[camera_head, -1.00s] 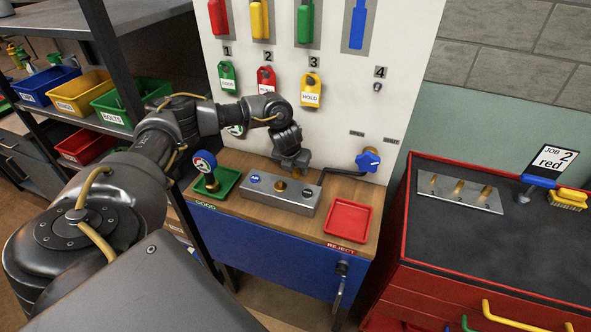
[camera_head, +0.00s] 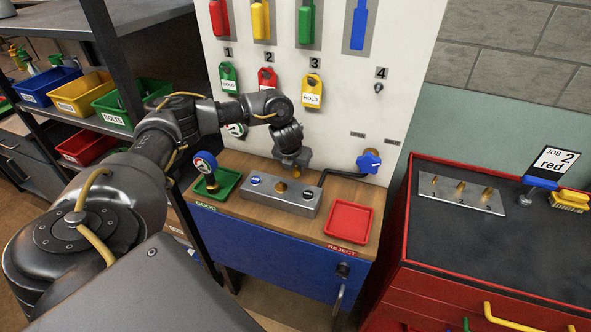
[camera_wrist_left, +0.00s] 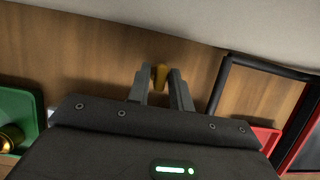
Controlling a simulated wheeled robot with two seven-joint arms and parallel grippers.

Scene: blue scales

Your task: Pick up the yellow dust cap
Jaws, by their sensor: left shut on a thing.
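My left gripper (camera_head: 297,171) points down over the wooden bench behind the grey fitting block (camera_head: 262,198). In the left wrist view the left gripper (camera_wrist_left: 161,82) has its two fingers closed on the yellow dust cap (camera_wrist_left: 160,76), which shows as a small yellow upright piece between the fingertips. Bare wood lies around it in that view. In the head view the cap is mostly hidden by the gripper and too small to make out clearly. My right gripper is in neither view.
A red tray (camera_head: 348,222) lies to the right. A dark pipe and a blue valve knob (camera_head: 369,161) are close to the gripper's right. The white tag board (camera_head: 345,112) rises behind.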

